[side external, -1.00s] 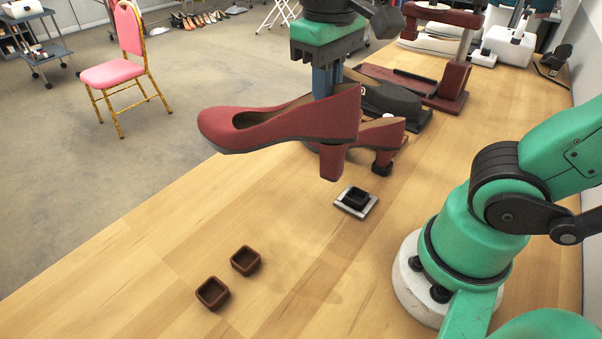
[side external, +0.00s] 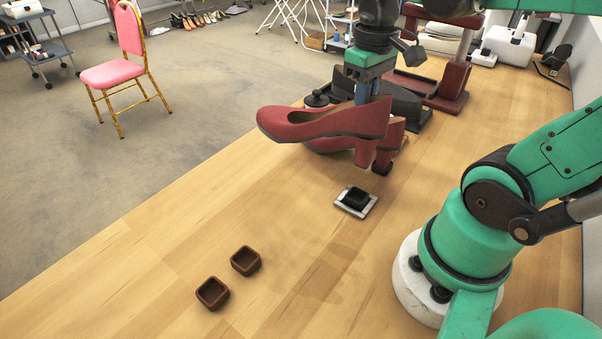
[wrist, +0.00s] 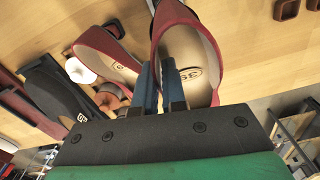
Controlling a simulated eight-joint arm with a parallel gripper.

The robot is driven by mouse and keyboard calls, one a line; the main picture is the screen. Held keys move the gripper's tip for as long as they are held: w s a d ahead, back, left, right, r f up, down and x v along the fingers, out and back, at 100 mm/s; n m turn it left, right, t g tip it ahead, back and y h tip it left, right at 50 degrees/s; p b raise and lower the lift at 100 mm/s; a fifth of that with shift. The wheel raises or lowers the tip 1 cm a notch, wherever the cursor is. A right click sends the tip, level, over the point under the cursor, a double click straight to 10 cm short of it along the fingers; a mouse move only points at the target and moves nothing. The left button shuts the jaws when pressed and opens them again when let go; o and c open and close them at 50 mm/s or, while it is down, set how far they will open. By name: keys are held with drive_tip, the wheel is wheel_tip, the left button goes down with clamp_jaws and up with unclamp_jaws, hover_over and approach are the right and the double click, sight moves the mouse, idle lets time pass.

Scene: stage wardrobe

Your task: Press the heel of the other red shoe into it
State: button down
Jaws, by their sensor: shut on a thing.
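My gripper (side external: 364,94) is shut on the held red shoe (side external: 318,122), gripping its upper near the heel end. This shoe hangs above the table with its toe to the left; its bare block heel (side external: 364,152) points down. In the wrist view the held shoe (wrist: 192,40) has a pale insole and my blue fingers pinch its side. A black square heel cap (side external: 356,196) sits on a pale metal plate (side external: 343,206), in front of the held heel and apart from it. The second red shoe (side external: 396,140) stands behind, partly hidden, with a black cap (side external: 382,168) at its heel.
Two brown square cups (side external: 212,293) (side external: 245,260) stand at the front left. The wooden table (side external: 180,240) is clear around the plate.

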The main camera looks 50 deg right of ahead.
wheel_tip(320, 180, down, 7)
idle(0.8)
drive_tip(key=shift+f, duration=1.05)
idle(2.4)
idle(0.5)
drive_tip(key=shift+r, duration=1.8)
